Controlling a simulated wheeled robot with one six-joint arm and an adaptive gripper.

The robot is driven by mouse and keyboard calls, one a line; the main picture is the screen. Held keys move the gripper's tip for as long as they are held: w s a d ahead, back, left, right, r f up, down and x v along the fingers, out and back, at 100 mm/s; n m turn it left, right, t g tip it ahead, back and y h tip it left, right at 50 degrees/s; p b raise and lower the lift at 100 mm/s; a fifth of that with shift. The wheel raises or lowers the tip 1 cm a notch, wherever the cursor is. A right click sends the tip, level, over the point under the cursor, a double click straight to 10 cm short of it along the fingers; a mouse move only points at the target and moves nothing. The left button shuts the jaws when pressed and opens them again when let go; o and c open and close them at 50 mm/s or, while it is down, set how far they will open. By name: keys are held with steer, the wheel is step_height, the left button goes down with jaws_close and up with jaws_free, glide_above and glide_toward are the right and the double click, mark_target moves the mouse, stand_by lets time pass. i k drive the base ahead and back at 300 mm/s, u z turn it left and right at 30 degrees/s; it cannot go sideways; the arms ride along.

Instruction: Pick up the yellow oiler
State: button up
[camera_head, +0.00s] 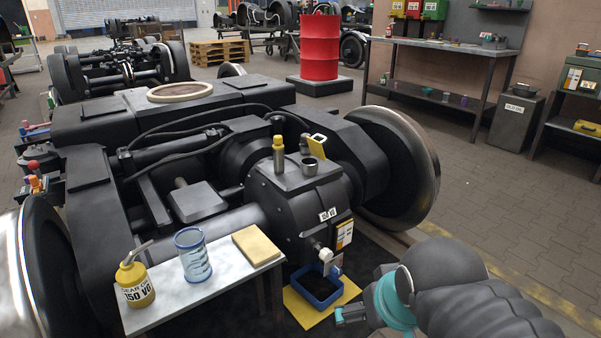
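The yellow oiler (135,284) stands upright at the left end of a small grey table (195,308). It has a bent grey spout and a white label reading roughly "150 VG". My gripper (343,315) is low at the bottom right, well to the right of the oiler and apart from it. Its fingers are small and partly hidden by the teal wrist part, so their opening is unclear. Nothing is seen held in it.
A blue tray (320,287) sits on a yellow mat (303,313) beneath the gearbox (300,205). A large wheel (425,170) stands behind my arm. Paved floor is free at right.

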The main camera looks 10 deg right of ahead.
mark_target(133, 279)
steer(key=u, duration=3.2)
steer(key=i, duration=2.65)
steer(key=z, duration=2.95)
